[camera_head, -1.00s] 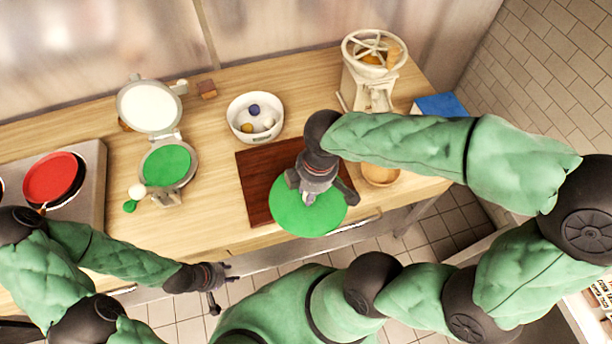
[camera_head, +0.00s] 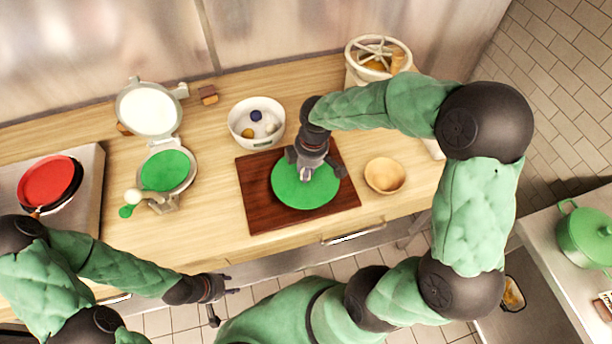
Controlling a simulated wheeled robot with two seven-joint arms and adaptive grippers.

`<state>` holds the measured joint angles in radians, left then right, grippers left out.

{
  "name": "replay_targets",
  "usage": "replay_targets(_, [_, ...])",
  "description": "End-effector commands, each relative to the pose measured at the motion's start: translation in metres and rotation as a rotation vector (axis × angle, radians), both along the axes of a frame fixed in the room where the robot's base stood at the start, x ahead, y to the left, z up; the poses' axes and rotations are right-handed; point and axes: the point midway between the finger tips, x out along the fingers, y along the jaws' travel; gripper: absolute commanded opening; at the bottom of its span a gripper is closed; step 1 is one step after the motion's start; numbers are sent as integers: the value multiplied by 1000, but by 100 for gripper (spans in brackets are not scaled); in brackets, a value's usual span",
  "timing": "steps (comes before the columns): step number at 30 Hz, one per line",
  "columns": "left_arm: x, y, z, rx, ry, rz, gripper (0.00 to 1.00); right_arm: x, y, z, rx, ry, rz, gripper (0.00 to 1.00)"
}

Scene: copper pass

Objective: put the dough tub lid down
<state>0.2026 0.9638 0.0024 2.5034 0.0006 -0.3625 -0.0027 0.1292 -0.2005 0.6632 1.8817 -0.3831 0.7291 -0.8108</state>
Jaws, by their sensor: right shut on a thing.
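The green round dough tub lid (camera_head: 318,193) lies flat over the dark wooden board (camera_head: 258,212), inside its outline. I cannot tell whether it touches the board. My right gripper (camera_head: 305,174) comes down from above and is shut on the lid near its upper middle, hiding part of it. My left gripper (camera_head: 224,298) is empty, with its fingers apart, in front of the counter's front edge at the lower left.
A wooden bowl (camera_head: 385,175) stands just right of the board. A white bowl (camera_head: 245,124) with small balls is behind it. A press with a green plate (camera_head: 165,170) and a red pan (camera_head: 46,182) are at left. A green pot (camera_head: 588,238) stands at far right.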

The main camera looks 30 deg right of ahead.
Motion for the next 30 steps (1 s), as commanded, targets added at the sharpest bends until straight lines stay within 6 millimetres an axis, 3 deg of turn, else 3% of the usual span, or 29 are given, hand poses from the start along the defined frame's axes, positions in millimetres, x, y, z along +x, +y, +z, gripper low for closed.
replay_targets(6, [0,0,-8,0,0,0,40,1,-1,-31,0,2,1,0])
replay_targets(17, [0,0,-9,0,0,0,40,1,0,-35,1,1,1,0])
replay_targets(18, [0,0,-9,0,0,0,40,1,0,-35,1,1,1,32])
replay_targets(20, [0,0,-9,0,0,0,40,1,0,-35,0,1,1,49])
replay_targets(30, [0,0,-8,0,0,0,40,1,0,-34,1,1,1,50])
